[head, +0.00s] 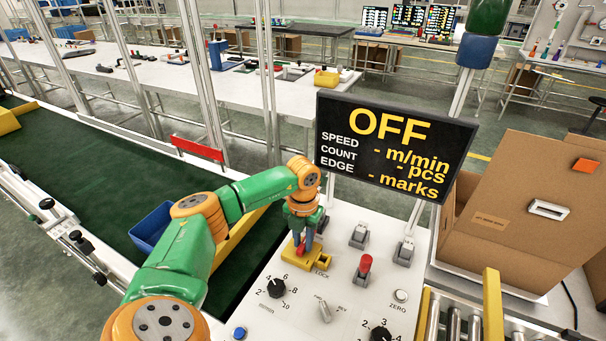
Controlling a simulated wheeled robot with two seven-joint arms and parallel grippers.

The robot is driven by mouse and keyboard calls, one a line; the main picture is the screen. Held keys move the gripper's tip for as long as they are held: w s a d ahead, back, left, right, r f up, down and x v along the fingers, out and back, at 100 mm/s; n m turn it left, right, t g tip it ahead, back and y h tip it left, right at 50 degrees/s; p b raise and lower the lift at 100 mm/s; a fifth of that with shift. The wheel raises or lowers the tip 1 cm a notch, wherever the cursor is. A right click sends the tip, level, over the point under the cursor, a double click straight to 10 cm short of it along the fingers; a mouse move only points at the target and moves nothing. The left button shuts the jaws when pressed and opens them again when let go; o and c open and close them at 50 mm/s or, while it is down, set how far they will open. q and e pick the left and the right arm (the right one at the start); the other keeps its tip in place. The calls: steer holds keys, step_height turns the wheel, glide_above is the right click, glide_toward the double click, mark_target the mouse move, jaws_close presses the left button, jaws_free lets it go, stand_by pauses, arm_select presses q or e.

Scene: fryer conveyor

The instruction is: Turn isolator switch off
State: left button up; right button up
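The isolator switch, a yellow base (297,261) with a small red handle (301,246), sits on the white control panel (335,285) beside the word LOCK. My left gripper (303,243) points down over it, with its fingertips at the red handle. The fingers hide part of the handle, and I cannot tell whether they grip it. The display (393,148) above the panel reads OFF, with dashes for speed, count and edge. My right gripper is out of view.
A red-topped lever (365,267), two grey switches, dials (277,288) and a ZERO button (401,296) stand close by on the panel. A blue bin (153,227) sits on the green belt (95,165) at left. A cardboard box (515,215) stands at right.

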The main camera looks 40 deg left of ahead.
mark_target(303, 244)
arm_select(q)
steer(key=o, duration=0.3)
step_height(303, 244, up, 7)
steer(key=shift+r+b, duration=0.1)
steer(key=shift+b, duration=0.6)
